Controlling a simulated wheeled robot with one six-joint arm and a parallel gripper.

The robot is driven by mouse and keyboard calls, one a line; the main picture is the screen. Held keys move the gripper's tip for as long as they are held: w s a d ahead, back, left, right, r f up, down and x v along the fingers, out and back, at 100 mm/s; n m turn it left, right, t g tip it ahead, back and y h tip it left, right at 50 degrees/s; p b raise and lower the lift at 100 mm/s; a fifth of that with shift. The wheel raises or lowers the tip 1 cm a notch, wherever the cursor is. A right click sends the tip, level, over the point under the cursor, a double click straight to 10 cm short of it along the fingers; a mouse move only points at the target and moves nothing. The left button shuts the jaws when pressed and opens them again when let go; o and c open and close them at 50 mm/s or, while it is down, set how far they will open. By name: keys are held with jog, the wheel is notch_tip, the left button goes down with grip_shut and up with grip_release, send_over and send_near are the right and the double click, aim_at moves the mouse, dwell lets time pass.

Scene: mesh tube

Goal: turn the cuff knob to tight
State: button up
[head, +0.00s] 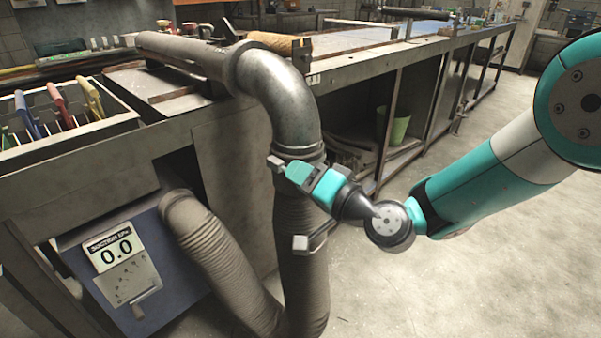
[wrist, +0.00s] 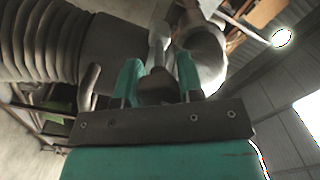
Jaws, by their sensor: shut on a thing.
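The cuff (head: 300,153) sits where the metal elbow pipe (head: 285,95) meets the upright ribbed hose (head: 303,275). A small light-grey block (head: 275,163), likely part of the cuff knob, shows at the cuff's left, just past my fingertips. My gripper (head: 287,167) reaches in from the right across the front of the cuff. In the wrist view, the teal fingers (wrist: 158,75) are shut on the cuff knob (wrist: 155,88), a dark rounded piece between them. A pale grey post (wrist: 160,38) shows beyond it. The fingers hide much of the knob, and its setting cannot be read.
A blue box (head: 125,265) with a display reading 0.0 stands at lower left. A second ribbed hose (head: 222,262) curves beside it. The workbench (head: 225,130) is behind; open floor lies right.

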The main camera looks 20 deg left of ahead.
jog(key=m+p, duration=0.2)
jog(key=m, duration=0.2)
jog(key=m+p, duration=0.2)
jog(key=m, duration=0.2)
jog(key=m+p, duration=0.2)
jog(key=m, duration=0.3)
jog(key=shift+w+d, duration=0.15)
jog(key=shift+w, duration=0.1)
jog(key=m+p, duration=0.2)
jog(key=m, duration=0.1)
jog(key=shift+m+p, duration=0.3)
jog(key=shift+p, duration=0.1)
jog(key=m+p, duration=0.2)
jog(key=m, duration=0.2)
jog(key=m+p, duration=0.2)
jog(key=m, duration=0.2)
jog(key=shift+s, duration=0.1)
jog(key=m+p, duration=0.1)
jog(key=m, duration=0.3)
jog(key=shift+m, duration=0.3)
jog(key=shift+m+p, duration=0.55)
jog(key=shift+m, duration=1.25)
jog(key=shift+s, duration=0.1)
